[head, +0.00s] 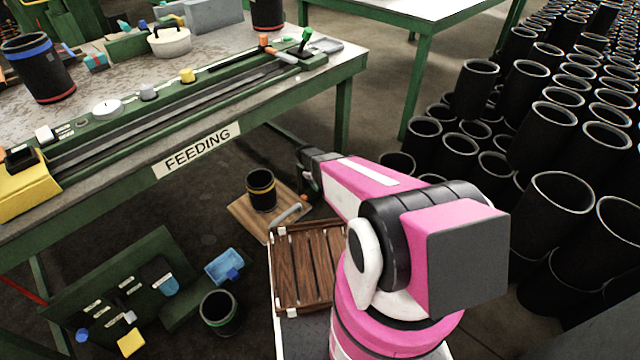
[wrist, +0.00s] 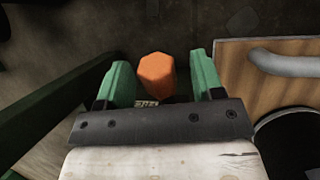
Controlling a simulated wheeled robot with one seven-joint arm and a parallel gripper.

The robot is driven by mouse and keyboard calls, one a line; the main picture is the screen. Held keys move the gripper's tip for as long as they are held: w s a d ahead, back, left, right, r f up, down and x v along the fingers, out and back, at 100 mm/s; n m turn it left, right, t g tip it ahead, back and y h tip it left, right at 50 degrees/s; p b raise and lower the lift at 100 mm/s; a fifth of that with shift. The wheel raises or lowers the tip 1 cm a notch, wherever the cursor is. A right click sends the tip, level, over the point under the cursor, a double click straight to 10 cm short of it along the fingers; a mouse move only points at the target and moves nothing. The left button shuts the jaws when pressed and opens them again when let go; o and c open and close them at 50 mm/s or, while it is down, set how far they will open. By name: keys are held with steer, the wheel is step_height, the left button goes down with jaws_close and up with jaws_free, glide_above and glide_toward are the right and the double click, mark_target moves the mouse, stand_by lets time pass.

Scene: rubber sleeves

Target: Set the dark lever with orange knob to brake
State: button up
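My gripper (wrist: 159,85) has two green fingers, which stand apart. An orange, faceted knob (wrist: 156,75) shows between them in the wrist view, close to the left finger with a gap to the right one. Its dark lever is not clearly seen; the gripper's dark bar hides what is below the knob. In the head view my gripper (head: 311,186) is low, in front of the feeding bench and near the wooden board; the knob there is mostly hidden by my arm.
The wooden board (head: 236,217) carries a black sleeve (head: 261,189) with an orange band. A grey curved handle (wrist: 285,64) lies close right of my gripper in the wrist view. The green bench (head: 345,72) stands behind. A slatted crate (head: 307,262) is in front; stacked black sleeves (head: 560,195) fill the right.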

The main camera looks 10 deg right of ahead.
steer(key=v, duration=1.1)
stand_by(0.3)
steer(key=s+d+r+m+t+y, duration=0.1)
steer(key=s+d+r+m+y, duration=0.1)
steer(key=s+r, duration=0.9)
steer(key=s+d+r+m+t+y, duration=0.1)
steer(key=s+r+m, duration=0.4)
steer(key=s+r, duration=0.7)
steer(key=shift+s+d+t+y, duration=0.3)
steer(key=shift+s+d+y, duration=0.15)
steer(key=shift+d+y, duration=0.15)
